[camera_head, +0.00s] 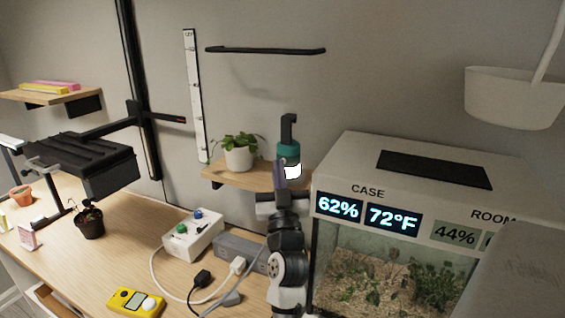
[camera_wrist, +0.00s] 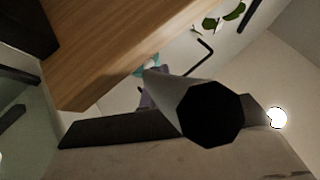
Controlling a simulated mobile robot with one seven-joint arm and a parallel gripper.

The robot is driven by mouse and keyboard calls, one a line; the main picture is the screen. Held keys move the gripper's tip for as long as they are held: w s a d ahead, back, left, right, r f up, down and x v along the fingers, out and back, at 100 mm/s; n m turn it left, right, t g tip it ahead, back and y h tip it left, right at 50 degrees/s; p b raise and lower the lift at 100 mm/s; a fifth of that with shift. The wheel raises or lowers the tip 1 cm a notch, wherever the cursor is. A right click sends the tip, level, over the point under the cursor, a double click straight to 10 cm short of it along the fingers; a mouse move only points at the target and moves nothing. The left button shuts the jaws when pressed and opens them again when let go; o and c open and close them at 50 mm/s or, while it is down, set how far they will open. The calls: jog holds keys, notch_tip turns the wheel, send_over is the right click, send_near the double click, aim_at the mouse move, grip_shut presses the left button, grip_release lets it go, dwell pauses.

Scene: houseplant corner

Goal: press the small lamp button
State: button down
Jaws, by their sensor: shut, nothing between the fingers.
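A white control box (camera_head: 192,236) lies on the wooden desk, with a green button (camera_head: 181,229) and a blue button (camera_head: 197,214) on top. I cannot tell which button is the small lamp one. A black lamp (camera_head: 85,160) hangs from a stand at the left, above a small potted plant. My gripper (camera_head: 281,172) points up in front of the wooden shelf, to the right of the box and well apart from it. It is shut and empty. The wrist view shows the gripper (camera_wrist: 148,101) partly hidden behind a dark round-ended shape; the buttons are not visible there.
The shelf (camera_head: 222,174) holds a white-potted plant (camera_head: 240,154) and a teal bottle (camera_head: 289,152). A glass case (camera_head: 400,260) stands to the right. A grey power strip (camera_head: 240,251), cables and a yellow meter (camera_head: 136,303) lie on the desk near the box.

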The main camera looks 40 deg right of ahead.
jog(key=shift+s+a, duration=0.3)
jog(key=shift+a, duration=0.35)
jog(key=shift+s+a+p, duration=0.3)
jog(key=shift+a, duration=0.45)
jog(key=shift+s+a+p, duration=0.35)
jog(key=shift+a, duration=0.45)
jog(key=shift+s+a+p, duration=0.3)
jog(key=shift+a, duration=0.45)
